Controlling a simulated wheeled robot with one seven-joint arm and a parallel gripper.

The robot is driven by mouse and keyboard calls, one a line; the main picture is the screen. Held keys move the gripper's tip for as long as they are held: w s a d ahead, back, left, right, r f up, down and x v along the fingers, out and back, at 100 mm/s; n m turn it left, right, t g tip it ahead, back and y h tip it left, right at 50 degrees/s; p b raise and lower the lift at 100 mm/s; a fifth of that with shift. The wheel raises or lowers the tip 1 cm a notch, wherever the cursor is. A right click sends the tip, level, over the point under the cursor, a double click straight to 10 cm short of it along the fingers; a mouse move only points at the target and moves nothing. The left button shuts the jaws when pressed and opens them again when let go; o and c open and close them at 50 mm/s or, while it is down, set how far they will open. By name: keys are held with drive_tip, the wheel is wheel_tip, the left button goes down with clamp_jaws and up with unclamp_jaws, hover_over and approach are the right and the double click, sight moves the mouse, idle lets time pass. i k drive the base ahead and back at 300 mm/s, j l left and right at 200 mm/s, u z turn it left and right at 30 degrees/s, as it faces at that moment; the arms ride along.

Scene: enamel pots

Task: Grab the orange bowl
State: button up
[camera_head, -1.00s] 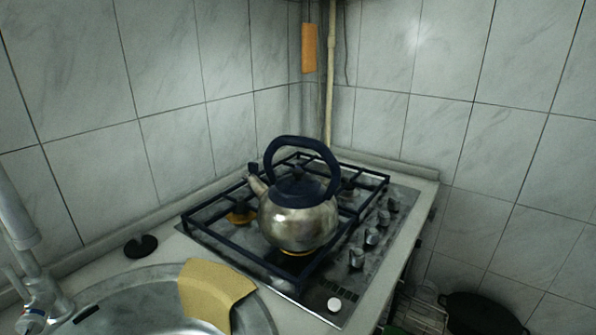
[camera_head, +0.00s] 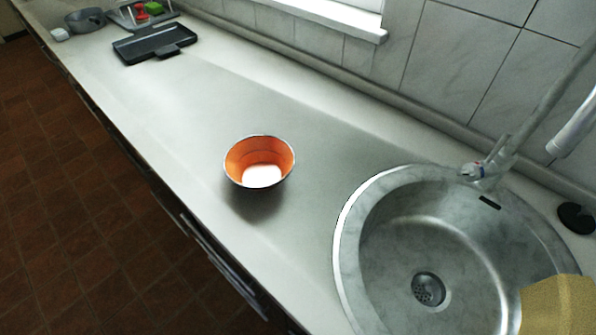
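The orange bowl (camera_head: 241,160) stands upright on the grey countertop (camera_head: 190,120), left of the sink. Its inside is orange with a pale bottom, its rim is thin and dark, and its outer wall is dark. It looks empty and nothing touches it. My gripper is not in view.
A round metal sink (camera_head: 385,255) with a tap (camera_head: 490,170) is at the right. A yellowish cloth (camera_head: 560,305) hangs over its edge. A black tray (camera_head: 155,43), a grey pot (camera_head: 85,20) and small red and green items stand at the far left. The counter around the bowl is clear.

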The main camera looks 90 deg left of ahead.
sight(258, 163)
drive_tip(key=j+z, duration=0.1)
drive_tip(key=z, duration=0.3)
drive_tip(key=j+z, duration=0.1)
drive_tip(key=z, duration=0.25)
drive_tip(key=j+z, duration=0.1)
drive_tip(key=z, duration=0.3)
drive_tip(key=u, duration=0.45)
drive_tip(key=j+u, duration=0.15)
drive_tip(key=u, duration=0.75)
drive_tip(key=j+u, duration=0.1)
drive_tip(key=u, duration=0.35)
drive_tip(key=i+u, duration=0.1)
drive_tip(key=u, duration=0.75)
drive_tip(key=j+u, duration=0.1)
drive_tip(key=u, duration=0.35)
drive_tip(key=j+z, duration=0.2)
drive_tip(key=j, duration=0.7)
drive_tip(key=j+z, duration=0.15)
drive_tip(key=j, duration=0.8)
drive_tip(key=k+j+z, duration=0.2)
drive_tip(key=j, duration=0.7)
drive_tip(key=i, duration=0.1)
